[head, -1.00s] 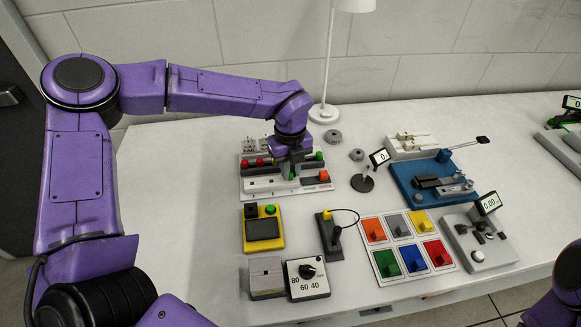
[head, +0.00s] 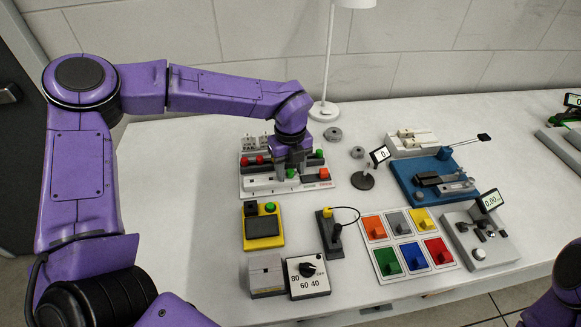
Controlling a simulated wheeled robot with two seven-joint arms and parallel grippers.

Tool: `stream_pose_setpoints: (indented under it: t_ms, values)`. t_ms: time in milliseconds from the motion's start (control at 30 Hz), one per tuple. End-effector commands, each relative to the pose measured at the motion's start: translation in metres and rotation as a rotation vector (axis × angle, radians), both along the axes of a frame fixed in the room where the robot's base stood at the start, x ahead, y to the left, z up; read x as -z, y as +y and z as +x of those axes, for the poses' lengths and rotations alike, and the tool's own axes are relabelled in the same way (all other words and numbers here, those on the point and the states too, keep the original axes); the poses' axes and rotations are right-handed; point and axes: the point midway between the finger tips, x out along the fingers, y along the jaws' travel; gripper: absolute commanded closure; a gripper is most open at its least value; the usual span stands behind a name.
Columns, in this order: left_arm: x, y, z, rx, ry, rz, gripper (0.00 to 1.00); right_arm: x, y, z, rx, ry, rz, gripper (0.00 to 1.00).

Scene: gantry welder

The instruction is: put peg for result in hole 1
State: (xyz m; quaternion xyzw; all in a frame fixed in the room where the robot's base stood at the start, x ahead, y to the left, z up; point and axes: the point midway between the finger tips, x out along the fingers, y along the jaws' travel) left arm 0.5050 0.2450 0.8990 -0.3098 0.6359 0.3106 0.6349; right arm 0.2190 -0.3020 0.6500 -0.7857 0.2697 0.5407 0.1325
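A white peg board (head: 258,191) stands at the back middle of the table. Red pegs (head: 246,161) are in its left part, a green peg (head: 319,154) is at its right end, and another green peg (head: 292,173) shows at my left gripper. My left gripper (head: 289,171) points down over the middle of the board, right at this green peg. Its fingers partly hide the board, and I cannot tell whether they grip the peg. The hole numbers are too small to read. My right gripper is out of view; only part of that arm shows at lower right.
A yellow box (head: 263,228) stands in front of the board, with a dial box (head: 307,278) nearer. A small round display stand (head: 363,181) and a blue fixture (head: 410,190) are to the right. A lamp (head: 324,110) stands behind.

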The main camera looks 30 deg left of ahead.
Motion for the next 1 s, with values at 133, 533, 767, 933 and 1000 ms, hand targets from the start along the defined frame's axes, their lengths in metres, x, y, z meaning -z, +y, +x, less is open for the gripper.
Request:
stream_pose_setpoints:
  t_ms: [133,533,767,933,1000]
  values:
    - [-0.007,0.0,0.001,-0.001,-0.004,0.0,0.51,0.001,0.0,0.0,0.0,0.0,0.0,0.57]
    - [-0.091,0.0,0.001,-0.001,-0.003,0.0,0.51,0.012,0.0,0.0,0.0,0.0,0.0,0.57]
    - [-0.105,0.0,0.001,0.0,0.001,-0.001,0.51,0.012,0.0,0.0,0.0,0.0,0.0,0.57]
    - [-0.105,0.0,0.001,0.0,0.001,-0.001,0.51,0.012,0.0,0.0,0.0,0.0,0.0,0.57]
    - [-0.105,0.0,0.001,0.0,0.001,-0.001,0.51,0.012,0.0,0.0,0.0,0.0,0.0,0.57]
